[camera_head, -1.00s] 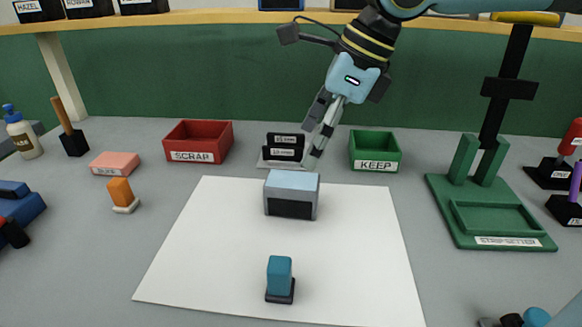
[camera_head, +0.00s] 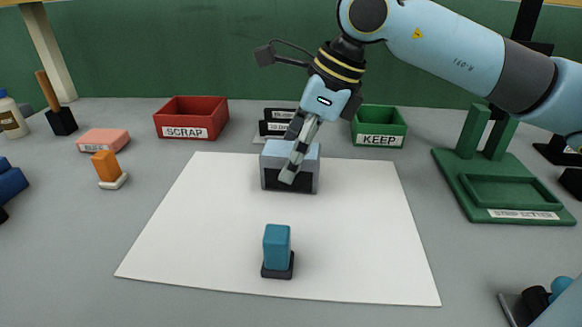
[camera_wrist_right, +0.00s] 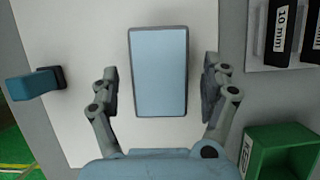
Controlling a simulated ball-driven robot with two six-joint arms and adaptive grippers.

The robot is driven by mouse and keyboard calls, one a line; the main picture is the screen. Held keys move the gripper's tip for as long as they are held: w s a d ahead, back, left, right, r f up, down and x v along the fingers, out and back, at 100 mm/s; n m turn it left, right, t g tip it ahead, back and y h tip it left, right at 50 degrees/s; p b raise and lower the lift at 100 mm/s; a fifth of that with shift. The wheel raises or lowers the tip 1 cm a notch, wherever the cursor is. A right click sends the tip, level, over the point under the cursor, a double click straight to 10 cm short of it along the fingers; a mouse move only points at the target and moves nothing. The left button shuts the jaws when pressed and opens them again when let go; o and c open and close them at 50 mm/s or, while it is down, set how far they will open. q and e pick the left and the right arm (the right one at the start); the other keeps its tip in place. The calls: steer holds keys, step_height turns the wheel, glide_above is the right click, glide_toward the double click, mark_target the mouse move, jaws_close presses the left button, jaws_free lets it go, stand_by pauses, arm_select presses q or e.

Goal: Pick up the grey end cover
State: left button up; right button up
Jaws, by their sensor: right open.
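The grey end cover (camera_head: 273,176) is a grey box with a pale blue top and a dark front opening, upright on the white mat (camera_head: 200,240). In the right wrist view the cover (camera_wrist_right: 159,72) lies lengthwise between my right fingers, with a gap on both sides. My right gripper (camera_head: 290,170) is open over the cover and hides part of its top and front. In the right wrist view both fingers of the right gripper (camera_wrist_right: 160,90) show apart. My left gripper is not in view.
A blue block on a dark base (camera_head: 277,248) stands nearer on the mat. Behind are a red SCRAP bin (camera_head: 190,119), black labelled holders (camera_head: 272,128) and a green KEEP bin (camera_head: 379,126). A green fixture (camera_head: 510,193) stands right. The mat's left side is clear.

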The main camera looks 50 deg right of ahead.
steer(key=shift+x, duration=0.85)
steer(key=shift+r, duration=0.1)
steer(key=c, duration=1.3)
